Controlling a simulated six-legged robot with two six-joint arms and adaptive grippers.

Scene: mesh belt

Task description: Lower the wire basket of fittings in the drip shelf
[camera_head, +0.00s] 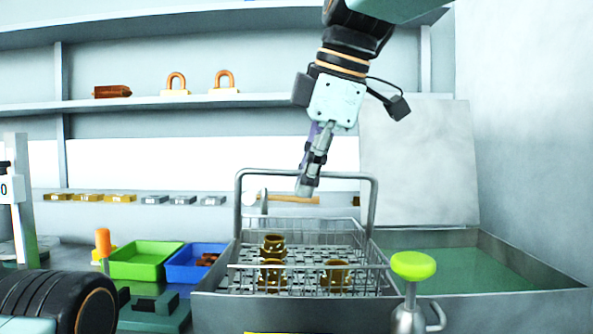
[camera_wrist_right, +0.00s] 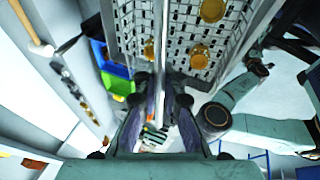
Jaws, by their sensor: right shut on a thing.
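The wire basket (camera_head: 313,226) is a grey mesh basket with a tall bent handle (camera_head: 243,200). It looks level and holds a few brass fittings (camera_head: 336,272); the mesh and fittings also show in the right wrist view (camera_wrist_right: 201,55). My right gripper (camera_head: 308,186) points down at the handle's top bar and is shut on it; the bar runs between the fingers in the wrist view (camera_wrist_right: 161,100). The basket is at the left part of a grey metal basin (camera_head: 225,308), likely the drip shelf. The front wall hides its bottom, so I cannot tell whether it rests. My left gripper is not seen.
Green liquid (camera_head: 455,264) fills the basin's right part, with a raised lid (camera_head: 418,165) behind. A green-knobbed valve (camera_head: 412,266) stands in front. Green (camera_head: 145,262) and blue (camera_head: 193,266) bins sit to the left. A wall shelf (camera_head: 250,101) runs behind.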

